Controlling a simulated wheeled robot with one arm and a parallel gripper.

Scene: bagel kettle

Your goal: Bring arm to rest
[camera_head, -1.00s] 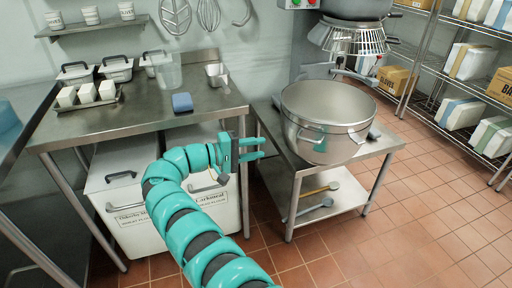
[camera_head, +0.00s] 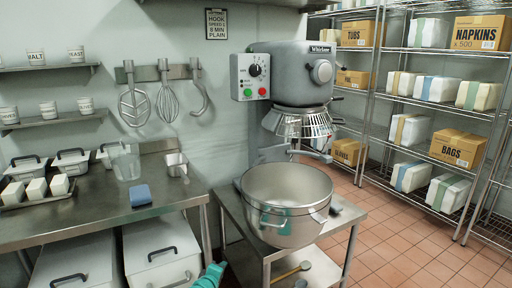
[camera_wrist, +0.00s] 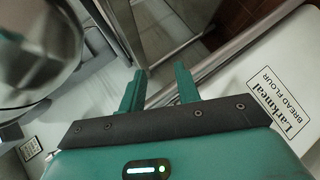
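My gripper (camera_wrist: 160,80) shows in the wrist view with its two teal fingers apart and nothing between them. It is open. In the head view only a teal piece of my arm (camera_head: 211,276) shows at the bottom edge, in front of the white bins and left of the low steel table; the rest is out of the picture. In the wrist view the white bread flour bin (camera_wrist: 262,82) is right of the fingers, and a rounded shiny metal surface (camera_wrist: 40,50) is at the left.
A large steel bowl (camera_head: 285,190) stands on the low table (camera_head: 240,232) below the grey mixer (camera_head: 300,75). The steel counter (camera_head: 90,222) at left holds a blue sponge (camera_head: 140,195), tubs and a jug. Storage racks (camera_head: 425,100) stand at right. The tiled floor (camera_head: 420,235) there is clear.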

